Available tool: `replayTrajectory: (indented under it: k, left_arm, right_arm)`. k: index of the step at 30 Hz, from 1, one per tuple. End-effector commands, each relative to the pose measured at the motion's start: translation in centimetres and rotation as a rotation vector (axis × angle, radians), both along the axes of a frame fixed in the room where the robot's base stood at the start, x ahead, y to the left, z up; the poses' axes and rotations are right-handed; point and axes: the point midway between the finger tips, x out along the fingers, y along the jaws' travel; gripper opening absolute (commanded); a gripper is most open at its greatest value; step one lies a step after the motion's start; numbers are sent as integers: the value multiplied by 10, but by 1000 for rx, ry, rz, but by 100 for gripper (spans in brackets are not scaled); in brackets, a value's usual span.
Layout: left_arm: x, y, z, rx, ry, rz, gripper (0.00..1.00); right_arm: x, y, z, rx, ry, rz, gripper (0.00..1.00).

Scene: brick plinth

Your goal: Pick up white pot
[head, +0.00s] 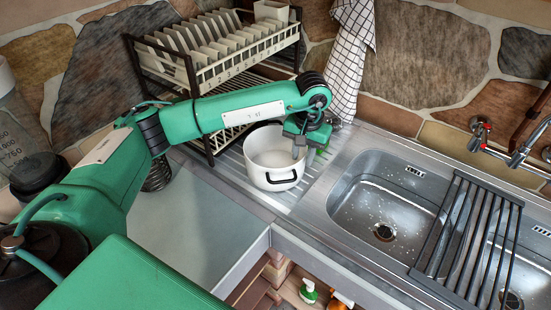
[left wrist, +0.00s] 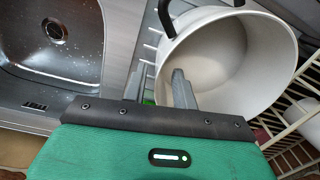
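The white pot (head: 262,172) stands upright on the ribbed drainboard left of the sink, with a black handle on its near side. It looks empty inside. My left gripper (head: 302,148) is at the pot's right rim, pointing down. In the left wrist view, the white pot (left wrist: 235,62) fills the upper right. There the left gripper (left wrist: 158,86) has its fingers apart, one over the pot's inside and one outside its wall. A gap shows around the rim, so it does not look clamped. My right gripper is in neither view.
A steel sink (head: 385,205) lies right of the pot, with a black rack (head: 468,240) across it and a faucet (head: 515,155) behind. A dish rack (head: 215,60) with plates stands behind left. A checked towel (head: 352,50) hangs behind. Grey counter (head: 190,220) is clear.

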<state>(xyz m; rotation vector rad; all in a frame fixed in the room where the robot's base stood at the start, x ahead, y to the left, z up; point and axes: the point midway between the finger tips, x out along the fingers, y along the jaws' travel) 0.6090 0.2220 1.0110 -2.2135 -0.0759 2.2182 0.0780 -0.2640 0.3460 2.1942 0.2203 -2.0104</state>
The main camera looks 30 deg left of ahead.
Motion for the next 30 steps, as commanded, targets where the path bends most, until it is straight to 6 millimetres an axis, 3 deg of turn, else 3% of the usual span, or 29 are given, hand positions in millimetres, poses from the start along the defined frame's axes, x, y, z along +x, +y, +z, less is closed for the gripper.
replayTrajectory:
  k: [8, 16, 25, 29, 30]
  left_arm:
    - [0, 0, -19, 0, 3, -2, 28]
    - [2, 1, -55, 0, 2, -1, 28]
    - [3, 1, -61, 0, -1, -2, 28]
    - [3, 1, -60, 0, -1, -1, 3]
    - [3, 1, -60, 0, -1, -1, 0]
  right_arm:
    - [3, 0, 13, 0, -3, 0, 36]
    - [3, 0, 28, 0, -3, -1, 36]
    - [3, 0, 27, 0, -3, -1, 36]
    - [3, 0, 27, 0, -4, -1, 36]
    - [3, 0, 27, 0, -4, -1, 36]
